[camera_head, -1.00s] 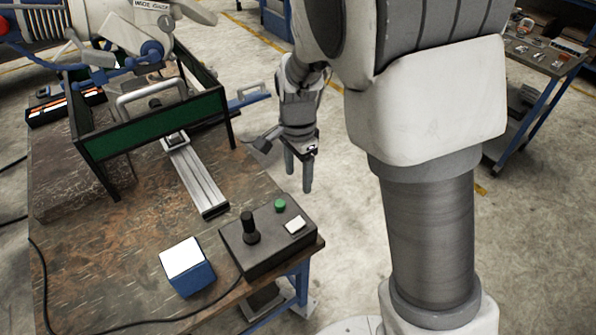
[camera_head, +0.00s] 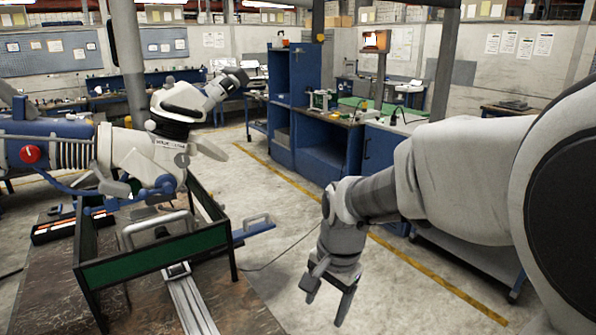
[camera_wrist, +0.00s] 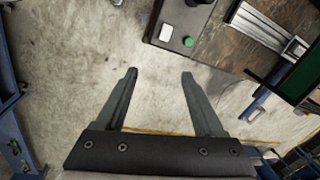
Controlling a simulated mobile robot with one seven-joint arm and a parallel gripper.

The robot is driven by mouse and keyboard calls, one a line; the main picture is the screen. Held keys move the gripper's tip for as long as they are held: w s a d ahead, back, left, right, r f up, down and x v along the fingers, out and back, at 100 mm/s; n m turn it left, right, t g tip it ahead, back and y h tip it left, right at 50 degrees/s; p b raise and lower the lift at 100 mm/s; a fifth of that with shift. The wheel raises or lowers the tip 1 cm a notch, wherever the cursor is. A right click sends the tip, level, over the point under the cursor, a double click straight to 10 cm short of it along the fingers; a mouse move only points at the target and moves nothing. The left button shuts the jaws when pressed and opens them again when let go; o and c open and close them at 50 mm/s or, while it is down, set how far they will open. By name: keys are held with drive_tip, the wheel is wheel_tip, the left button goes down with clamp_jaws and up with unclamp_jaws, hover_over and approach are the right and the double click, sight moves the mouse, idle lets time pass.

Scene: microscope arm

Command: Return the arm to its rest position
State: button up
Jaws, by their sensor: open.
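My gripper (camera_head: 327,304) hangs off the right side of the bench in the head view, pointing down over bare floor. Its two fingers are apart with nothing between them; the wrist view also shows them (camera_wrist: 160,88) open above concrete. My arm reaches in from the right of the head view. The microscope (camera_head: 180,108), white with a blue and ribbed body, stands over the bench at the left, well apart from my gripper.
The workbench (camera_head: 150,318) carries a green-sided black frame (camera_head: 155,254) and a metal rail (camera_head: 192,305). The wrist view shows a control box with a green button (camera_wrist: 188,42) at the bench edge. Blue cabinets (camera_head: 325,150) stand behind. Floor around my gripper is clear.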

drive_tip(key=s+d+r+n+t, duration=0.2)
drive_tip(key=s+d+r+n, duration=0.2)
drive_tip(key=s, duration=0.3)
drive_tip(key=s+d+r+n+t+h, duration=0.1)
drive_tip(key=s+d+r+n+t, duration=0.1)
drive_tip(key=s+d+r+n, duration=0.2)
drive_tip(key=s+r, duration=0.1)
drive_tip(key=s, duration=0.2)
drive_tip(key=shift+s+d+r, duration=0.25)
drive_tip(key=shift+s+d, duration=0.05)
